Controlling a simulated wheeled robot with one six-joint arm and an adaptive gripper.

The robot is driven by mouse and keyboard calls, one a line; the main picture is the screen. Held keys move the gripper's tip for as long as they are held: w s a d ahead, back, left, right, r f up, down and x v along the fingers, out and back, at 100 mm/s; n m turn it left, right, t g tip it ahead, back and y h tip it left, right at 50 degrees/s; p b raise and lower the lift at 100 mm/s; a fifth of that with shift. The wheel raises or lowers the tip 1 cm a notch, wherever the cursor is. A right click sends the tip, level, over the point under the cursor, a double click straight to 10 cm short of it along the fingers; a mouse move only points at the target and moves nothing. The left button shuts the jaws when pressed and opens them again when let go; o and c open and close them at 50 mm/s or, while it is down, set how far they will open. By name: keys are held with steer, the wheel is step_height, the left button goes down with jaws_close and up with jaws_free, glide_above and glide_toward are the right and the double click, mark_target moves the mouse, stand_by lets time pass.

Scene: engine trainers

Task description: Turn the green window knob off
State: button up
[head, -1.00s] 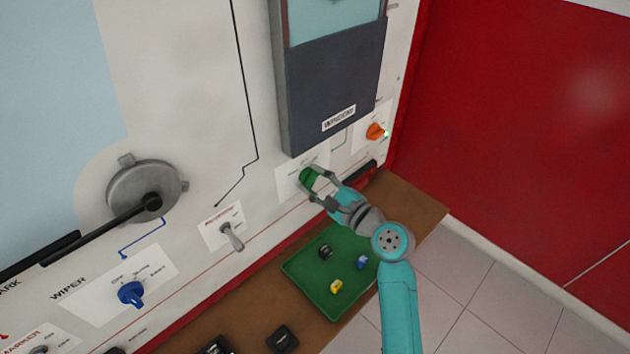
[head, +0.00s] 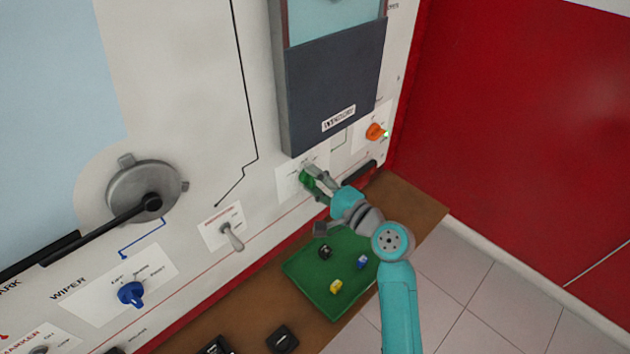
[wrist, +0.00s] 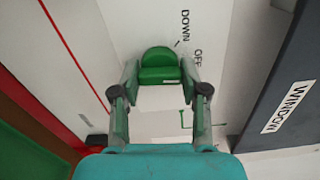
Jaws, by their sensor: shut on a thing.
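The green window knob (head: 306,180) sits on the white panel below the dark window box (head: 335,90). In the wrist view the knob (wrist: 159,66) is between my two fingers, with the printed words DOWN and OFF on the panel beyond it. My gripper (wrist: 159,75) is shut on the knob, one finger on each side of it. In the head view my gripper (head: 314,180) partly covers the knob. The panel label around the knob is partly hidden by my fingers.
An orange knob (head: 376,132) with a small green light is to the right. A grey toggle switch (head: 232,236) and a blue wiper knob (head: 130,293) are to the left. A green tray (head: 310,285) with small coloured pieces lies on the brown ledge below.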

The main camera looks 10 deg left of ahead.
steer(key=shift+n, duration=0.6)
steer(key=o, duration=1.2)
steer(key=shift+c, duration=0.2)
steer(key=v, duration=1.2)
steer(key=shift+s+f, duration=0.1)
steer(key=shift+f, duration=0.05)
